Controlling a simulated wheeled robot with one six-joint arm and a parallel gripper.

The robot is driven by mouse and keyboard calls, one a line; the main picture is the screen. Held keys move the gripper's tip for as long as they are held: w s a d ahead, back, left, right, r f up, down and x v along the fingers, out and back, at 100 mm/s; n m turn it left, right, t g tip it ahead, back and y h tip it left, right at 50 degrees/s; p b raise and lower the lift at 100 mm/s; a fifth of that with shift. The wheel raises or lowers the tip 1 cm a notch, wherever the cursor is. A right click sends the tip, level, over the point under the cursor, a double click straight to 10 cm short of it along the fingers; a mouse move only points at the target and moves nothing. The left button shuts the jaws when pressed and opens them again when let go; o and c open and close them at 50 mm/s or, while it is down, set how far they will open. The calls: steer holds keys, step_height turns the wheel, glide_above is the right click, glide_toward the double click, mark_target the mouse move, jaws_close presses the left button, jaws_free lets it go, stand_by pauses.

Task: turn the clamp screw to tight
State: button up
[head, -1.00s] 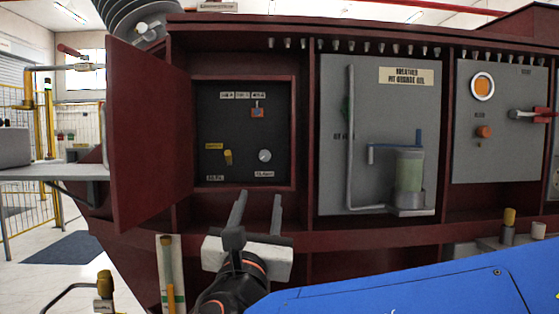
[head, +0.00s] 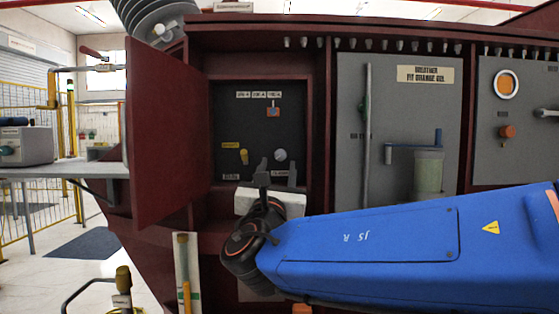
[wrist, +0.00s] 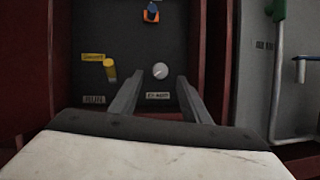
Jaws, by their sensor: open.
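A dark recessed panel (head: 230,120) sits behind an open red door. It bears a round pale knob or screw head (head: 281,155) at its lower right, also seen in the wrist view (wrist: 160,70), and a yellow knob (head: 244,156) to its left, which also shows in the wrist view (wrist: 109,70). The labels are too blurred to tell which is the clamp screw. My gripper (head: 278,170) is open in front of the panel's lower right. In the wrist view its fingers (wrist: 160,80) point towards the round knob, with nothing between them; contact cannot be told.
The open red door (head: 165,135) stands left of the recess. To the right is a grey panel (head: 350,80) with a pipe and glass breather (head: 429,170). The recess has narrow red side walls.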

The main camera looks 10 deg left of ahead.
mark_target(280, 156)
steer(key=shift+x, duration=2.5)
steer(key=shift+c, duration=0.4)
steer(key=c, duration=1)
